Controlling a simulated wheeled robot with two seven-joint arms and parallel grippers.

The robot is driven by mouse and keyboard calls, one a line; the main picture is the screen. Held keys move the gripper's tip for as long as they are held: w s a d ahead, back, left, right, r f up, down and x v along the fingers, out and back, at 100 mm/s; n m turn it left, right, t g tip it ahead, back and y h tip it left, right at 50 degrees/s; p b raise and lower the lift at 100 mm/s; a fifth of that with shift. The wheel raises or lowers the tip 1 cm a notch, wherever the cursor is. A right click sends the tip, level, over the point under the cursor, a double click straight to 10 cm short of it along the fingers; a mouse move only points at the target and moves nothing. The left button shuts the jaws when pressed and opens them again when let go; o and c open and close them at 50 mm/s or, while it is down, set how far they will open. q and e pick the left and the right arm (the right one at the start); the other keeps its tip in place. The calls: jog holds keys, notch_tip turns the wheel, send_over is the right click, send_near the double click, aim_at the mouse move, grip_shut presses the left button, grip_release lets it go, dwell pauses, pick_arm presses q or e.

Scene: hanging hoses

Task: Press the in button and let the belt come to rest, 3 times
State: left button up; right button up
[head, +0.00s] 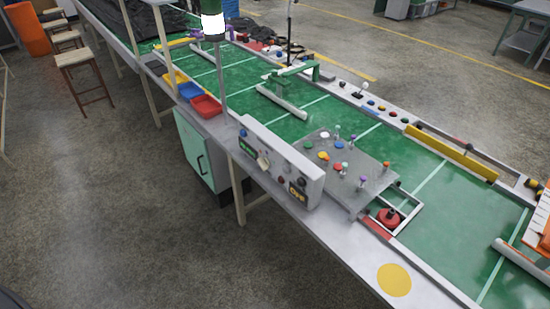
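The green belt (432,230) with white cross lines runs diagonally from the upper left to the lower right. A grey control box (316,186) stands on its near edge. The box carries a blue button (243,133), a small green display, a beige lever or tag (263,161), a red button (281,179), a dark knob and a second display with orange marks (298,192). I cannot read any label, so I cannot tell which is the in button. Neither of my grippers is in view. One frame does not show whether the belt moves.
A grey plate (318,172) with coloured knobs and pegs sits over the belt behind the box. A lamp post (222,80) stands left of the box, near red (206,106) and blue trays. A red round part (389,217) sits in a frame. A yellow disc (394,280) marks the bare near edge.

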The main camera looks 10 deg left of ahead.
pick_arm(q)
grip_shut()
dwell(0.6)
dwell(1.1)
